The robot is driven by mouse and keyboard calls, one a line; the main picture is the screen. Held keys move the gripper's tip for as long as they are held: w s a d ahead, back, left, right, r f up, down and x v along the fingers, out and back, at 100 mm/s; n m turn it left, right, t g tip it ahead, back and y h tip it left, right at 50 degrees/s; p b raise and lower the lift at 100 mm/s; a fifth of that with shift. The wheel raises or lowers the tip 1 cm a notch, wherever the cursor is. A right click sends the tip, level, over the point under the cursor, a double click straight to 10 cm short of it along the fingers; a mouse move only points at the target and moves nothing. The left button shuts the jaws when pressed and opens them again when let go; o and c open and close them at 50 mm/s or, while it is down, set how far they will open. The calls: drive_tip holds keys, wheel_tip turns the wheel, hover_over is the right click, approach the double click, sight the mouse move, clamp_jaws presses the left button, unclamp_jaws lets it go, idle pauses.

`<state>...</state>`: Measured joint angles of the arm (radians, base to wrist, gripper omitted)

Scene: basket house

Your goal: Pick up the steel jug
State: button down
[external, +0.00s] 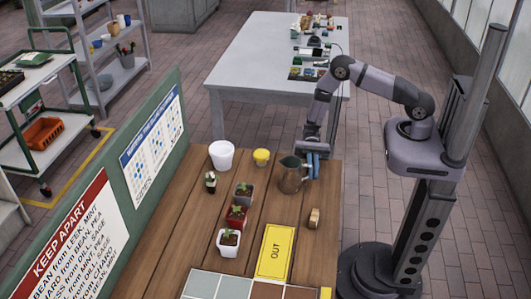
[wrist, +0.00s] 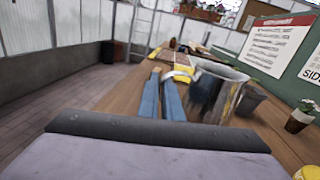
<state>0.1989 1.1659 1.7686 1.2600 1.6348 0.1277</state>
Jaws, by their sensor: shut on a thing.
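The steel jug (external: 291,176) is a grey-brown metal vessel, upright at the far right part of the wooden table. My gripper (external: 314,166) comes down from above at the jug's right side. I cannot tell whether the jug's base touches the table.
Small potted plants (external: 236,216) stand nearer the camera. A yellow OUT sign (external: 276,251) and a small wooden block (external: 314,218) lie in front. A green board (external: 150,150) edges the left side.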

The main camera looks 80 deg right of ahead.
drive_tip(key=shift+r, duration=0.2)
idle(0.6)
drive_tip(key=shift+r+b, duration=0.6)
drive_tip(key=shift+r, duration=4.2)
